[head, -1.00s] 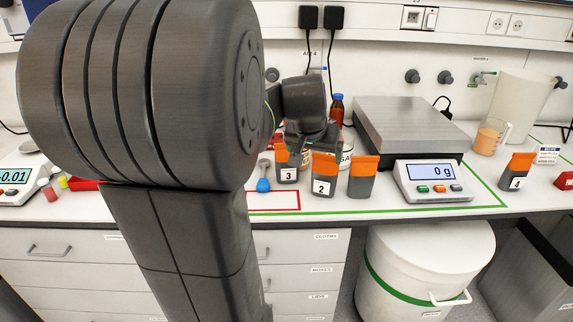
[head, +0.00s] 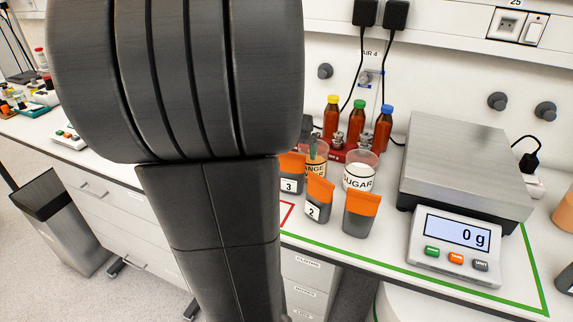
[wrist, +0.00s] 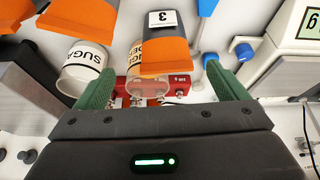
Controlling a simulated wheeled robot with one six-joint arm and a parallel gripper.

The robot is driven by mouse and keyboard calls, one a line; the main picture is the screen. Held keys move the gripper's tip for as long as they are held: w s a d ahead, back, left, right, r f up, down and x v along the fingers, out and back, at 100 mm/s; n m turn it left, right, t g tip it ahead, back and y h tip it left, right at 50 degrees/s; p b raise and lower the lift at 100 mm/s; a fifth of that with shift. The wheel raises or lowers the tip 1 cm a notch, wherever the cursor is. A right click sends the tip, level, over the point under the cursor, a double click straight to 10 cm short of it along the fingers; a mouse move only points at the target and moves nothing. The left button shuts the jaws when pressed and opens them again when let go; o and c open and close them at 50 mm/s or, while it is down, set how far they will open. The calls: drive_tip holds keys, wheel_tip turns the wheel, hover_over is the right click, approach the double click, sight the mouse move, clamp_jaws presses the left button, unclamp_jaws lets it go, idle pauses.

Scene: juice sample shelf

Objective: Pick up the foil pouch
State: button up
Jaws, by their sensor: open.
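Several grey pouches with orange tops stand on the bench; which is the foil pouch, I cannot tell. Pouch 3 (head: 291,185) is partly hidden behind my arm in the head view. Pouch 2 (head: 318,198) stands to its right, then one with no number showing (head: 361,214). My gripper (wrist: 162,68) is open, its two green fingers spread wide. In the wrist view, pouch 3 (wrist: 165,55) shows between the fingers, with its label 3 visible; contact cannot be told. My gripper is mostly hidden behind my arm in the head view.
A sugar cup (head: 361,176) and an orange-labelled cup stand behind the pouches. A scale (head: 459,243) reading 0 g stands at the right.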

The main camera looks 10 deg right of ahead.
sight(293, 168)
drive_tip(key=x, duration=0.5)
drive_tip(key=shift+w+d+f, duration=0.1)
drive_tip(key=shift+f, duration=0.2)
drive_tip(key=x, duration=0.4)
drive_tip(key=shift+w+a+f, duration=0.1)
drive_tip(key=shift+a+f, duration=0.05)
drive_tip(key=shift+a, duration=0.25)
drive_tip(key=shift+w+d+f, duration=0.1)
drive_tip(key=shift+w+f, duration=0.15)
drive_tip(key=shift+f, duration=0.35)
